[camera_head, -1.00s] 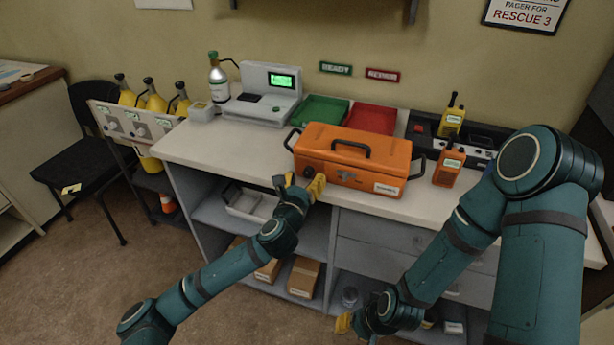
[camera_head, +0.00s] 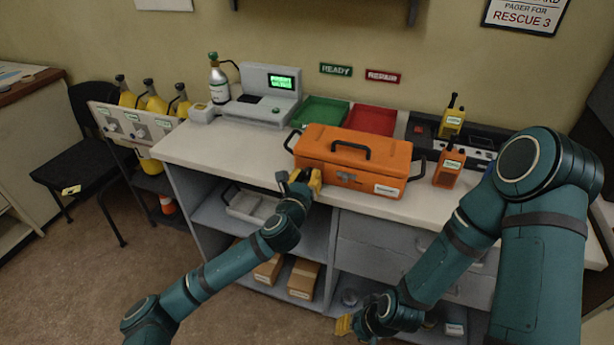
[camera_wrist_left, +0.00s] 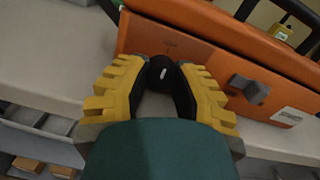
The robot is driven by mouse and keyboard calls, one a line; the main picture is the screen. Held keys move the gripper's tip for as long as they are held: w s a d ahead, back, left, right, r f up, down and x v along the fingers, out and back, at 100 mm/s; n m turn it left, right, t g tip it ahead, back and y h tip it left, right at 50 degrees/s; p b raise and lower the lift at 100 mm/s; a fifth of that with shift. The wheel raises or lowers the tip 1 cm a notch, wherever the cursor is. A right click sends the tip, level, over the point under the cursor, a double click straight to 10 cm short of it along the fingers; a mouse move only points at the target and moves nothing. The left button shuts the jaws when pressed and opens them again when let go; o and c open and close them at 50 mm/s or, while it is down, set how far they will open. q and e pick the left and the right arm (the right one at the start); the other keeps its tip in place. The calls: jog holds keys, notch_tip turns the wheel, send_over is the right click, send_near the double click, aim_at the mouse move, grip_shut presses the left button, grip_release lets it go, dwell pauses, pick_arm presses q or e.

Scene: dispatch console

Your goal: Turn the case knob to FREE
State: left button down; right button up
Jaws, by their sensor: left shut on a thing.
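The orange case (camera_head: 374,158) stands closed on the counter, with a black handle on its lid and a grey latch on its front. It also shows in the left wrist view (camera_wrist_left: 190,50). The black case knob (camera_wrist_left: 162,74) is on the left part of the front face, with a short white mark on it. My left gripper (camera_head: 303,180) is at that knob; in the left wrist view its yellow fingers (camera_wrist_left: 160,92) are closed on both sides of it. Any lettering around the knob is too small to read. My right gripper (camera_head: 352,322) hangs low before the shelves; its fingers are unclear.
A green tray (camera_head: 322,111) and a red tray (camera_head: 371,121) stand behind the case. An orange radio (camera_head: 449,167) stands at its right. A grey machine with a green screen (camera_head: 268,94) is at the back left. The counter's front left is clear.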

pick_arm(q)
jog(key=m, duration=0.3)
jog(key=shift+r+p, duration=0.15)
jog(key=shift+p, duration=0.25)
jog(key=shift+m, duration=1.3)
jog(key=c, duration=0.7)
grip_release()
jog(key=v, duration=1.2)
jog(key=shift+f, duration=0.25)
